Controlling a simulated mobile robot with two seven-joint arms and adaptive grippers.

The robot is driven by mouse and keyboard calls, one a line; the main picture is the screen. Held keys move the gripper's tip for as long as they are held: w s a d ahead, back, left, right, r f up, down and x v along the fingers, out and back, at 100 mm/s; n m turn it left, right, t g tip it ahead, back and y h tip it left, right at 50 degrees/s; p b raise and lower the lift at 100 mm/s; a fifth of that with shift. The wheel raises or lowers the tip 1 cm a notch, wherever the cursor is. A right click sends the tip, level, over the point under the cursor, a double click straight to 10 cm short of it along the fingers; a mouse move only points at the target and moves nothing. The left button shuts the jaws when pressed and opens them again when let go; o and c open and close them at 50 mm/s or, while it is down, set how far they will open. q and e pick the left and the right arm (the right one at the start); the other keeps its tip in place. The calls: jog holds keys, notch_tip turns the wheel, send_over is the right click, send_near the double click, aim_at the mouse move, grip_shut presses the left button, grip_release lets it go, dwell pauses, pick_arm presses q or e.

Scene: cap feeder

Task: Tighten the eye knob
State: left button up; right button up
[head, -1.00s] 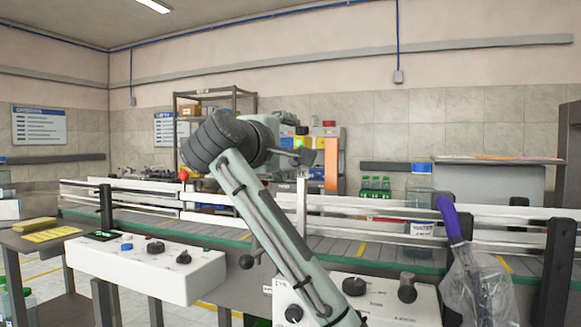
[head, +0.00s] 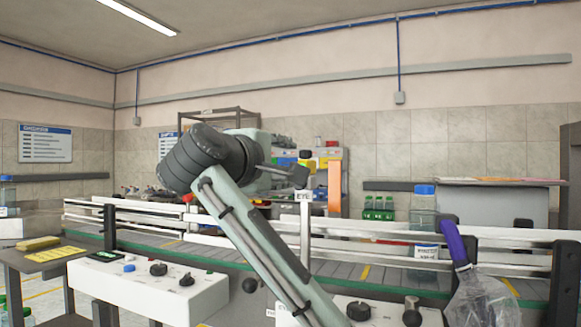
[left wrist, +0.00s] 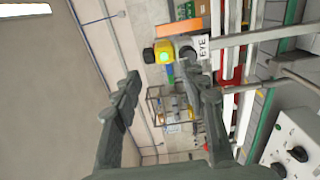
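The eye knob (left wrist: 149,55), yellow and dark, sits on the sensor head beside the white EYE label (left wrist: 203,46) in the left wrist view. In the head view the yellow knob (head: 304,154) shows above the EYE label (head: 303,195) on its post. My left gripper (left wrist: 158,72) is open, with its two dark fingers spread apart and nothing between them. The knob appears just beyond the fingertips; I cannot tell the exact gap. In the head view the left gripper (head: 298,174) is small and partly seen edge-on.
White guide rails (head: 380,228) run along the conveyor (head: 350,268). Control boxes with knobs stand in front, one at the left (head: 150,290). A large bottle (head: 423,205) stands on the conveyor, near a purple object (head: 452,242) and a clear bag (head: 483,302).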

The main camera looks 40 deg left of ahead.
pick_arm(q)
jog(key=v, duration=0.4)
jog(key=shift+s+d+f, duration=0.1)
jog(key=shift+s+f, duration=0.25)
dwell(0.8)
